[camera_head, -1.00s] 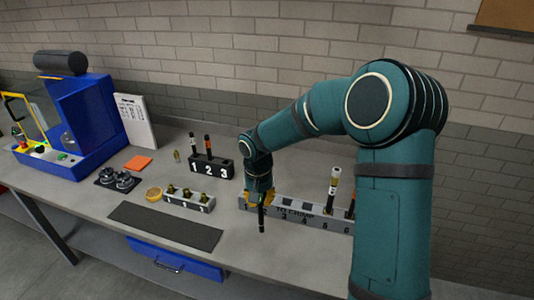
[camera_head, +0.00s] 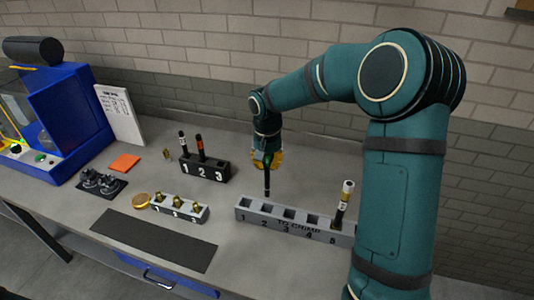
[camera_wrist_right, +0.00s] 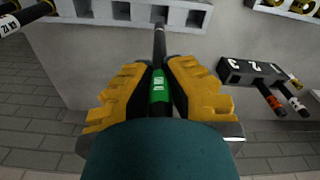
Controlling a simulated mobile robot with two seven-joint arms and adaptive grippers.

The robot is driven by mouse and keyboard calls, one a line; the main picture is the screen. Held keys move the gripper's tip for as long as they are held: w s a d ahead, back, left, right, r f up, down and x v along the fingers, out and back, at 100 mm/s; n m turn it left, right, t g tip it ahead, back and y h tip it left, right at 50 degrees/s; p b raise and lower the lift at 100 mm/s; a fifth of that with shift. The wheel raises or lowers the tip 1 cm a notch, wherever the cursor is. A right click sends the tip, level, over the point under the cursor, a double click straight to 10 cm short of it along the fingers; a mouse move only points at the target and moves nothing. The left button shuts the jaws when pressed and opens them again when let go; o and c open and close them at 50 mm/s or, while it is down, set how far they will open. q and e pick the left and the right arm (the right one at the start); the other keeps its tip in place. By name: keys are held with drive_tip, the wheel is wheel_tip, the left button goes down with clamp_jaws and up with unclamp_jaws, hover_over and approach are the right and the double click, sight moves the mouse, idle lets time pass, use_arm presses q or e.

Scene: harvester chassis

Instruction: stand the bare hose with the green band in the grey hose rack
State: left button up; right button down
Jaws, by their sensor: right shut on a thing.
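My right gripper (camera_head: 267,162) is shut on the bare hose (camera_head: 267,185), which hangs nearly upright below the fingers. In the right wrist view, the hose's green band (camera_wrist_right: 160,90) shows between the yellow fingers. The grey hose rack (camera_head: 295,232) stands on the bench with numbered square slots. The hose's lower end appears a little above the rack's back edge, near slots 1 and 2, apart from it. A hose with a white tip (camera_head: 345,195) stands near slot 5. The rack's right end is hidden behind my arm. My left gripper is not in view.
A black rack (camera_head: 205,170) numbered 1 to 3 holds two hoses to the left. A small grey block (camera_head: 180,211) with brass fittings and a dark mat (camera_head: 155,240) lie in front. A blue machine (camera_head: 75,125) stands at far left. The bench behind the rack is clear.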

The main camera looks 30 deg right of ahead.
sight(267, 192)
drive_tip(key=shift+s+f, duration=0.15)
drive_tip(key=shift+a+f, duration=0.1)
drive_tip(key=shift+f, duration=0.6)
drive_tip(key=shift+f+b, duration=1.1)
drive_tip(key=shift+f, duration=0.35)
drive_tip(key=shift+f, duration=0.15)
drive_tip(key=shift+f+b, duration=2.8)
drive_tip(key=shift+f, duration=0.75)
